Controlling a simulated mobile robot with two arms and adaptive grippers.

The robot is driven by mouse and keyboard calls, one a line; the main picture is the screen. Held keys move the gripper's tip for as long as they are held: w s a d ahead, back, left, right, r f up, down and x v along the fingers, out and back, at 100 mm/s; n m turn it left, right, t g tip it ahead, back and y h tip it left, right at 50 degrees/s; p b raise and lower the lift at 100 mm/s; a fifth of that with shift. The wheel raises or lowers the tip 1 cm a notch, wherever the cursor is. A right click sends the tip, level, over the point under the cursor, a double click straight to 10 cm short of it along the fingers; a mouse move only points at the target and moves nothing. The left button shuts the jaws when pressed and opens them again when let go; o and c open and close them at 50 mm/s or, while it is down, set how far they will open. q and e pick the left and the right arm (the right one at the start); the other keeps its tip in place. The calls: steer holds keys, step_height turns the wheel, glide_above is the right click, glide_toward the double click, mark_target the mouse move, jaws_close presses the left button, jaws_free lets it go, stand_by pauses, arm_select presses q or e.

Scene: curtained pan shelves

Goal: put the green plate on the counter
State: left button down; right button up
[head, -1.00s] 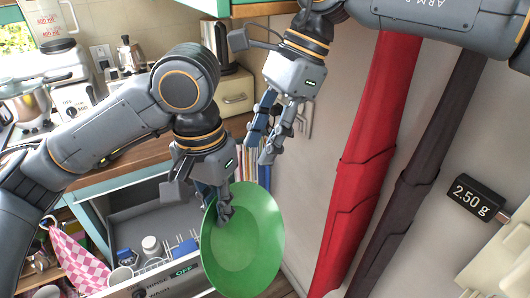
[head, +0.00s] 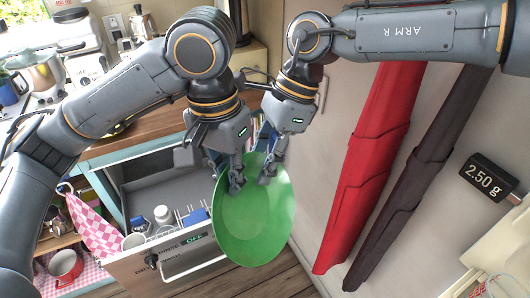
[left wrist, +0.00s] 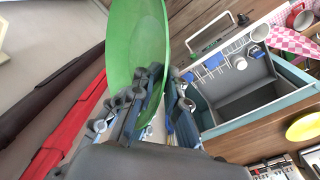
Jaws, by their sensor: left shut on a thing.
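The green plate (head: 255,220) hangs tilted in front of the open drawer, and it also shows in the left wrist view (left wrist: 135,40). My left gripper (head: 234,183) is shut on its upper left rim. My right gripper (head: 268,172) is at the upper rim, close beside the left one, with a finger in front of the plate; its grip on the rim is unclear. The wooden counter (head: 150,122) lies behind and above the drawer, partly hidden by my left arm.
The open dishwasher drawer (head: 165,268) holds bottles and cups. A yellow plate (left wrist: 303,127) lies on the counter. Appliances (head: 85,65) crowd its back. Red (head: 375,165) and dark (head: 420,155) long folded covers hang at right. A checked cloth (head: 93,222) hangs left.

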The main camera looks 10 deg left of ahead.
jaws_close()
arm_select(q)
steer(key=c, duration=1.3)
jaws_free()
steer(key=shift+r, duration=0.1)
